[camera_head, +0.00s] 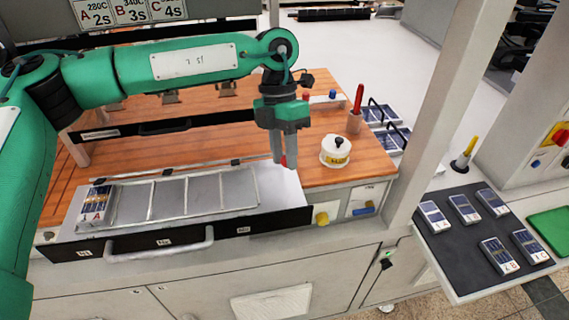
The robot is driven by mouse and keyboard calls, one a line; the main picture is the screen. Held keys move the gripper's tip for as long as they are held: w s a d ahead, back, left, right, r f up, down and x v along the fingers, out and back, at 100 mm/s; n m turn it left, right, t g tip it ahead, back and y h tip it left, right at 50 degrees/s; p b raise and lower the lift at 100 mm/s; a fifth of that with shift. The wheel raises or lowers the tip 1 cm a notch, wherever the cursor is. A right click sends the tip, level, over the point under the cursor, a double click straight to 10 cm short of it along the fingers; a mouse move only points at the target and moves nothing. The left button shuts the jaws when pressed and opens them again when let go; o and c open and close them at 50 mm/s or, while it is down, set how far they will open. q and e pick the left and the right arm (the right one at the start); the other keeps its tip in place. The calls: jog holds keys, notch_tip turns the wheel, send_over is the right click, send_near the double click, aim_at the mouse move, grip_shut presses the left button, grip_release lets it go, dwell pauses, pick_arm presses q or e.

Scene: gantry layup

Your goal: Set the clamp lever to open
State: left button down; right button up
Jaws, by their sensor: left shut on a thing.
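My left gripper (281,161) reaches down from the green arm at the upper middle. Its fingers are shut on a small red piece (284,161), which appears to be the clamp lever's handle. It sits at the right end of the rail behind the framed tray (225,190). The fingers hide most of the lever, so its angle cannot be told. My right gripper is not in view.
A cell marked A (95,207) lies in the tray's left end. A white round pot (335,150) and a red-handled tool in a cup (355,115) stand right of the gripper. A pale post (437,110) rises further right. A dark mat (470,240) holds several cells.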

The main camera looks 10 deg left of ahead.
pick_arm(q)
jog(key=shift+w+a+r+g+h+b, duration=0.15)
jog(key=shift+w+r+g+h+b, duration=0.15)
jog(key=shift+w+r+g, duration=0.35)
jog(key=shift+w+a+r, duration=0.15)
jog(key=shift+w, duration=0.3)
jog(key=shift+r, duration=0.1)
